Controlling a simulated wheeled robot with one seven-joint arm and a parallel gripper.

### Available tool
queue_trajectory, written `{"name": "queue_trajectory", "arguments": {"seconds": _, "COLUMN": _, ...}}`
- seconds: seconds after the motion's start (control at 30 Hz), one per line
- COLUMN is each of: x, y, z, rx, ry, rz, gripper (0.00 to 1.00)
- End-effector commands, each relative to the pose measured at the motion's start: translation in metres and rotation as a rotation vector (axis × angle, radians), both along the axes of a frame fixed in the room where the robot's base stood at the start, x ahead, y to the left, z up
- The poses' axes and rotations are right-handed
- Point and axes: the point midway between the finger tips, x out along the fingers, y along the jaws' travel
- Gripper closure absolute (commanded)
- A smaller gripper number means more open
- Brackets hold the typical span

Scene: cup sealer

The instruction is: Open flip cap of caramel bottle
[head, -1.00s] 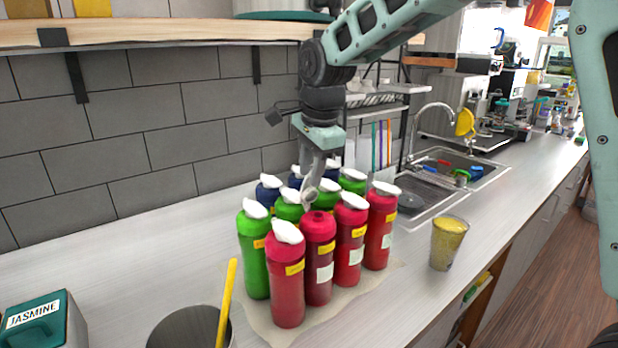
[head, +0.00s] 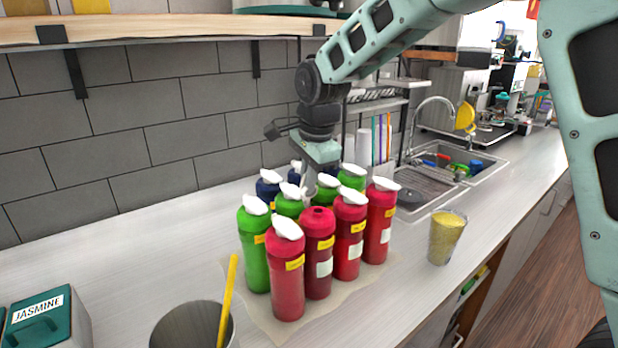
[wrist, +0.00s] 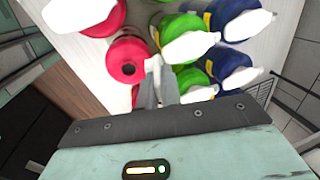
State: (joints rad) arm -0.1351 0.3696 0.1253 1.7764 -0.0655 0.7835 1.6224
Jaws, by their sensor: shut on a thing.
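Several squeeze bottles with white flip caps stand in a tight group on the counter; their labels are too small to read, so I cannot tell which is caramel. One dark red bottle (head: 318,262) in the front row shows a bare top with a dark hole and no white cap over it. Its open top also shows in the wrist view (wrist: 127,62). My gripper (head: 312,190) is just behind and above that bottle, pointing down. In the wrist view my gripper (wrist: 156,78) is shut on a small white piece, apparently a flip cap, beside the open top.
Red, green and blue bottles crowd closely around my gripper. A grey cup (head: 180,328) with a yellow stick and a teal JASMINE box (head: 48,318) stand at the front left. A clear cup (head: 446,238) stands right of the bottles, before the sink (head: 425,185).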

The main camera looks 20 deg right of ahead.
Motion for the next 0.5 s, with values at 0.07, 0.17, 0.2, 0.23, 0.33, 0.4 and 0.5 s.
{"name": "queue_trajectory", "arguments": {"seconds": 0.07, "x": 0.0026, "y": 0.001, "z": 0.0049, "rx": -0.006, "ry": 0.03, "rz": 0.0, "gripper": 1.0}}
{"name": "queue_trajectory", "arguments": {"seconds": 0.17, "x": 0.0065, "y": 0.0017, "z": 0.0067, "rx": -0.02, "ry": 0.083, "rz": -0.001, "gripper": 1.0}}
{"name": "queue_trajectory", "arguments": {"seconds": 0.2, "x": 0.0075, "y": 0.0023, "z": 0.0068, "rx": -0.025, "ry": 0.106, "rz": -0.001, "gripper": 1.0}}
{"name": "queue_trajectory", "arguments": {"seconds": 0.23, "x": 0.0084, "y": 0.0026, "z": 0.0064, "rx": -0.029, "ry": 0.123, "rz": -0.001, "gripper": 1.0}}
{"name": "queue_trajectory", "arguments": {"seconds": 0.33, "x": 0.0102, "y": 0.0023, "z": 0.0052, "rx": -0.043, "ry": 0.174, "rz": -0.001, "gripper": 1.0}}
{"name": "queue_trajectory", "arguments": {"seconds": 0.4, "x": 0.0111, "y": 0.0027, "z": 0.0037, "rx": -0.049, "ry": 0.2, "rz": 0.0, "gripper": 1.0}}
{"name": "queue_trajectory", "arguments": {"seconds": 0.5, "x": 0.0115, "y": 0.0028, "z": 0.0014, "rx": -0.056, "ry": 0.223, "rz": 0.001, "gripper": 1.0}}
